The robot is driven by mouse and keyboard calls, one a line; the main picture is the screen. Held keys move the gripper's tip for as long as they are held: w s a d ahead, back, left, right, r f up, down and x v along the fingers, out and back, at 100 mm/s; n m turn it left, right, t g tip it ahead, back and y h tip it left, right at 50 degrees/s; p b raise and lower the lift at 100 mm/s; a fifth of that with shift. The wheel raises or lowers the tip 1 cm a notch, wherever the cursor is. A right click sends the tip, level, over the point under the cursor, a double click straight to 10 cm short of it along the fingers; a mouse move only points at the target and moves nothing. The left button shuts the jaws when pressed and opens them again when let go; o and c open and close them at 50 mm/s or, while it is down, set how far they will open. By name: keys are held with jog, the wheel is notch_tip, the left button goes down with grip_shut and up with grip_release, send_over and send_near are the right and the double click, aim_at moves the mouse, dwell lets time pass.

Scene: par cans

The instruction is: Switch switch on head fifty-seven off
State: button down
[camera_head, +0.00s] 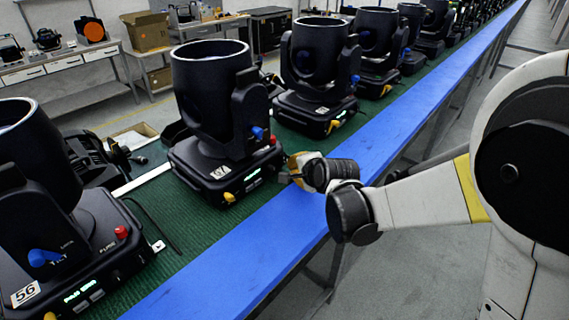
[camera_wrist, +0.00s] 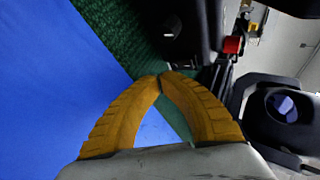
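The moving head in the middle of the front row (camera_head: 208,90) stands on the green mat, just beyond the one labelled 56. Its own label (camera_head: 220,172) is too small to read clearly. A red switch also shows in the wrist view (camera_wrist: 233,45), right of the fingertips. My gripper (camera_head: 285,177) is low over the mat edge, right of this base and apart from it. Its yellow fingers (camera_wrist: 162,77) meet at the tips with nothing seen between.
The head labelled 56 (camera_head: 55,220) stands at the near left, and another head (camera_head: 318,75) stands beyond the middle one. A blue strip (camera_head: 250,250) runs along the table's front edge and is clear. A black cable lies on the mat between the near heads.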

jog(key=shift+w+a, duration=0.25)
jog(key=shift+w+a+f, duration=0.1)
jog(key=shift+w+a, duration=0.1)
jog(key=shift+a, duration=0.1)
dwell(0.7)
jog(key=shift+s+d, duration=0.1)
jog(key=shift+d, duration=0.05)
jog(key=shift+s+d, duration=0.4)
jog(key=shift+d, duration=0.05)
dwell(0.3)
jog(key=shift+s+d+r, duration=0.25)
jog(key=shift+s+d, duration=0.5)
jog(key=shift+d, duration=0.25)
jog(key=shift+s+d+r, duration=0.2)
jog(key=shift+s+d, duration=0.55)
jog(key=shift+d, duration=0.2)
